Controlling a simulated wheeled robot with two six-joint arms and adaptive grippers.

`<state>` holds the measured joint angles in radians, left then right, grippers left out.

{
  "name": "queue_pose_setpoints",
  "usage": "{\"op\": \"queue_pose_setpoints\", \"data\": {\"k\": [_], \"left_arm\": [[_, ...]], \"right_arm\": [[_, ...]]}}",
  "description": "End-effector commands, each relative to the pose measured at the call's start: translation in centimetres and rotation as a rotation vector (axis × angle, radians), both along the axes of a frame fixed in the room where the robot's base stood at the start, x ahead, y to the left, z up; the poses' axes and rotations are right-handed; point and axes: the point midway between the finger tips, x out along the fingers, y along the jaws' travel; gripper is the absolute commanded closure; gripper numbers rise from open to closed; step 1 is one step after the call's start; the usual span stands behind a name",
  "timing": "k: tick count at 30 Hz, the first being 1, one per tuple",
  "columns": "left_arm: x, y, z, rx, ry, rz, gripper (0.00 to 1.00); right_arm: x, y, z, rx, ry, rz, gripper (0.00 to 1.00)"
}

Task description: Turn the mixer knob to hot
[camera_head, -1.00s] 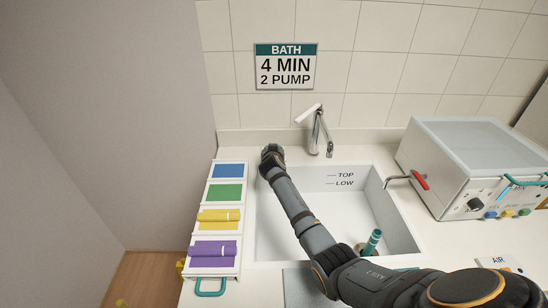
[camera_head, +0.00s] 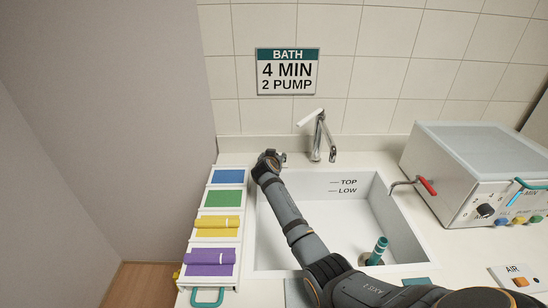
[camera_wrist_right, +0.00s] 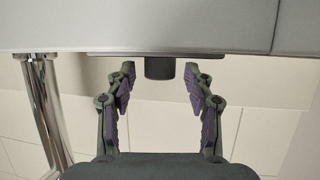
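My right arm comes in from the lower right and crosses the sink. In the head view, its gripper (camera_head: 270,158) is at the back left of the sink, left of the chrome tap (camera_head: 317,138). In the right wrist view, the gripper (camera_wrist_right: 160,82) is open, with its two fingers spread. A short dark cylinder, knob-like (camera_wrist_right: 160,69), on a dark plate lies between the fingertips, with gaps on both sides. It may be the mixer knob; no hot or cold marking is readable. In the head view my gripper hides that spot. My left gripper is not in view.
The white sink (camera_head: 340,225) holds a teal-topped fitting (camera_head: 377,250). A rack with coloured packs (camera_head: 215,227) stands left, near the grey wall. A white control box (camera_head: 465,170) with a red-handled lever (camera_head: 427,186) stands right. A bath sign (camera_head: 287,71) hangs above.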

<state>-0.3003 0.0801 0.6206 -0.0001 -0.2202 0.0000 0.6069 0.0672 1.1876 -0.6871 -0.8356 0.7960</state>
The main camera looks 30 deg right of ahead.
Motion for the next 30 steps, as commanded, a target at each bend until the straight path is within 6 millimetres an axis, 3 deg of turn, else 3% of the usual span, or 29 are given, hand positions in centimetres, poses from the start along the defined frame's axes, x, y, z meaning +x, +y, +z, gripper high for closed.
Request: {"op": "queue_pose_setpoints", "data": {"k": [8, 21, 30], "left_arm": [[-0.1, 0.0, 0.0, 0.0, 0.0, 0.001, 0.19], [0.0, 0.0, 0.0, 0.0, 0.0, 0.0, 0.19], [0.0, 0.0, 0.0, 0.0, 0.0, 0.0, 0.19]], "right_arm": [[0.0, 0.0, 0.3, 0.0, -0.001, 0.0, 0.46], [0.0, 0.0, 8.7, 0.001, -0.002, 0.0, 0.46], [0.0, 0.0, 10.0, 0.001, 0.001, 0.0, 0.46]]}}
